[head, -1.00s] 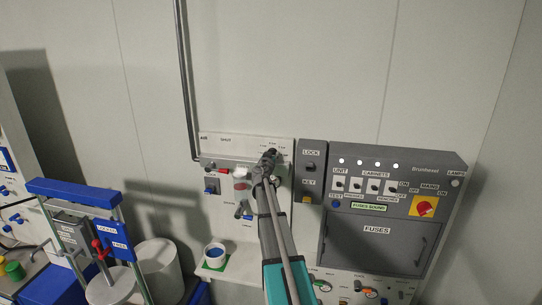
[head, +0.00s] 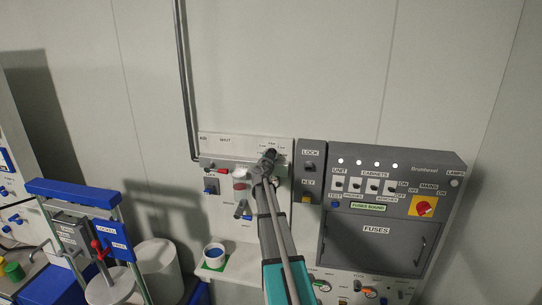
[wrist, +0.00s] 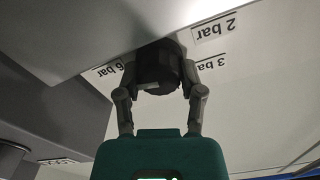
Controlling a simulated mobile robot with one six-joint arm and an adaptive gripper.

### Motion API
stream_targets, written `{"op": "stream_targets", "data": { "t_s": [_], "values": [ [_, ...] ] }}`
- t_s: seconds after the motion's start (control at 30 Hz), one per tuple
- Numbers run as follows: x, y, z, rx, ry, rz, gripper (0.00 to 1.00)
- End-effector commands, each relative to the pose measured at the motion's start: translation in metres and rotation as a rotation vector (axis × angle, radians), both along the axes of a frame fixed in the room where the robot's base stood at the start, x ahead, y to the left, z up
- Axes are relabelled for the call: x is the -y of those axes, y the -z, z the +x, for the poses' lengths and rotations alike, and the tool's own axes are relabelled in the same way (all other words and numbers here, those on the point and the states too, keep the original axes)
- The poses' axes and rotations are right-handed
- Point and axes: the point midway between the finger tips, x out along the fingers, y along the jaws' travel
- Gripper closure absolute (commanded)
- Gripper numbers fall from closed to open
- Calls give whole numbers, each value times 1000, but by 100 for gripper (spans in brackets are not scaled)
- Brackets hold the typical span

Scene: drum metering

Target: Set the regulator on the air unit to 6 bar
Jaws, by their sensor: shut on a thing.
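My gripper (wrist: 160,76) is shut on the knob, one finger on each side. Labels around the knob appear upside down: "2 bar" (wrist: 226,28) and "3 bar" (wrist: 208,65) to the right, and "6 bar" (wrist: 108,69) to the left, partly covered by a finger. A small light mark shows on the knob's near face, but I cannot tell which label it points to.
The lock and key box (head: 311,172) stands close to the right of my gripper, beside the grey fuse cabinet (head: 345,245). A red-tipped valve (head: 222,171) and other fittings sit to the left.

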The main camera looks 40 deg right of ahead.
Motion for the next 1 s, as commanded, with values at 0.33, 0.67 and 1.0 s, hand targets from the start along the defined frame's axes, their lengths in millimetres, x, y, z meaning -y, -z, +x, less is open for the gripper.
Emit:
{"op": "stream_targets", "data": {
  "t_s": [0.33,0.67,1.0],
  "values": [
    [0,0,1,1,-1,2,16],
    [-2,0,-1,0,0,1,16],
    [-24,0,-20,1,-2,1,16]
  ]
}}
